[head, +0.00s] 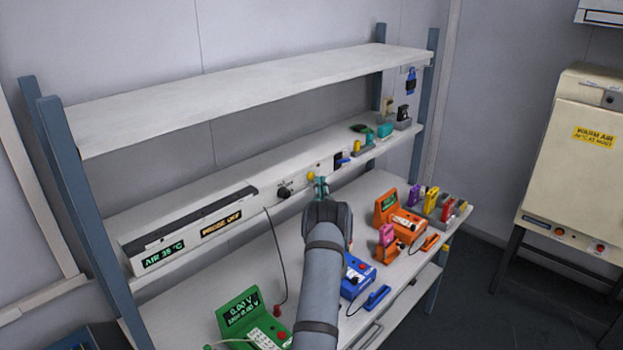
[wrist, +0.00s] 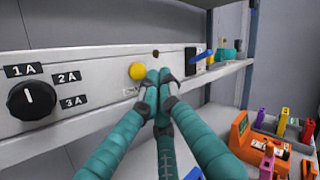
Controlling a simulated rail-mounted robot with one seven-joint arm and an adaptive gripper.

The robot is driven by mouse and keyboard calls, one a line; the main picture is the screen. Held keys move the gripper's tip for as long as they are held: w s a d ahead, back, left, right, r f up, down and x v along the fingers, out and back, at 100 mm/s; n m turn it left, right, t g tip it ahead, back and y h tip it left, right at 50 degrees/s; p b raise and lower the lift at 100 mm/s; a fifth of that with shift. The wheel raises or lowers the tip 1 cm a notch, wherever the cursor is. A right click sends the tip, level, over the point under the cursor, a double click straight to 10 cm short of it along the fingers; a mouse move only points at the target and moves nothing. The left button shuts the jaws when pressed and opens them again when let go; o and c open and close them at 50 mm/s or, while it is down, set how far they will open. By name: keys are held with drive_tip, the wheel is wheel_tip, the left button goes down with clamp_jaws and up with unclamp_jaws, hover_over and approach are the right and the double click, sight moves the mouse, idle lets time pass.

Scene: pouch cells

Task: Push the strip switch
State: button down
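A long white strip panel (head: 230,212) runs along the front of the middle shelf. It carries a round yellow button (wrist: 137,71), seen also in the head view (head: 311,176). I cannot tell for certain which control is the strip switch. My gripper (wrist: 158,78) has its teal fingers drawn together with nothing visible between them. The fingertips are just right of and slightly below the yellow button in the wrist view; I cannot tell whether they touch the panel. In the head view my gripper (head: 320,187) is in front of the panel, close to the button.
A black knob (wrist: 32,99) marked 1A, 2A, 3A is left of the button. A dark block (wrist: 190,61) with a blue piece is to its right. A green "AIR 35 °C" display (head: 164,255) is at the panel's left. Colored meters, including an orange one (head: 386,206), stand on the bench below.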

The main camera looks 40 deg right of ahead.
drive_tip(key=shift+w+a, duration=0.15)
drive_tip(key=shift+w, duration=0.45)
idle(0.7)
drive_tip(key=shift+s, duration=0.15)
drive_tip(key=shift+s+d+b, duration=0.2)
drive_tip(key=shift+s+b, duration=0.2)
drive_tip(key=shift+s, duration=0.45)
drive_tip(key=shift+s, duration=0.1)
drive_tip(key=s+b, duration=0.1)
drive_tip(key=s, duration=0.1)
drive_tip(key=s+d, duration=0.1)
drive_tip(key=s, duration=0.2)
drive_tip(key=shift+s+d+b, duration=0.1)
drive_tip(key=shift+s+b, duration=0.25)
drive_tip(key=shift+b, duration=0.05)
drive_tip(key=c, duration=2.5)
unclamp_jaws()
drive_tip(key=shift+c, duration=0.2)
